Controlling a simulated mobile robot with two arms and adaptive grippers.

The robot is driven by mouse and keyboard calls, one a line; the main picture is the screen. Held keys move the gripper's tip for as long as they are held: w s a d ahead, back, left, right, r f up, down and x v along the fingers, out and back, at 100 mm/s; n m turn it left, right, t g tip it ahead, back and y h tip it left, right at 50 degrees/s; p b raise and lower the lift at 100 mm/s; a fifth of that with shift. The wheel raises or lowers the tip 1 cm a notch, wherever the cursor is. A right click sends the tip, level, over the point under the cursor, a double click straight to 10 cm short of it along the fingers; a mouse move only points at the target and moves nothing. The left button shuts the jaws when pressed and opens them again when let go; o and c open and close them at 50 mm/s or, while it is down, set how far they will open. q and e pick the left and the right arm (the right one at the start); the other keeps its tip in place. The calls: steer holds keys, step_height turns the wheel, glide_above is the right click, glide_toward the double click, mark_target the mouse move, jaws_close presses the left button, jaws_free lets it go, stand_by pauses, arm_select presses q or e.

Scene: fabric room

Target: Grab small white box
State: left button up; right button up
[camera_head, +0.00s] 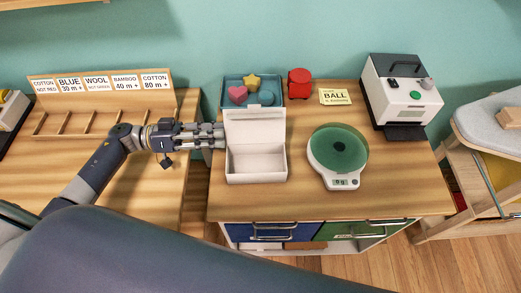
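The small white box (257,176) stands on the wooden cabinet top, open and empty, its lid (255,124) raised at the back. My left gripper (221,137) reaches in from the left, and its fingertips are at the box's left edge, near where the lid meets the body. Whether they touch or grip the box wall is too small to tell. My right gripper is not in view.
Behind the box is a blue tray (228,86) with colored shapes. A red object (299,83) and a "BALL" card (334,96) stand nearby. A green-topped scale (341,181) is to the right, a white machine (403,98) farther right. A wooden compartment rack (100,114) is left.

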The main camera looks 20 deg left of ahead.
mark_target(255, 134)
arm_select(q)
steer(key=x, duration=0.2)
steer(key=p+x, duration=0.1)
steer(key=x, duration=0.1)
steer(key=shift+s+d+r, duration=0.1)
steer(key=shift+d+r, duration=0.15)
steer(key=shift+d, duration=0.2)
steer(key=shift+w+d, duration=0.25)
steer(key=shift+d, duration=0.3)
steer(key=p+x, duration=0.1)
steer(key=x, duration=0.3)
steer(key=shift+d+f, duration=0.2)
steer(key=shift+d, duration=0.1)
jaws_close()
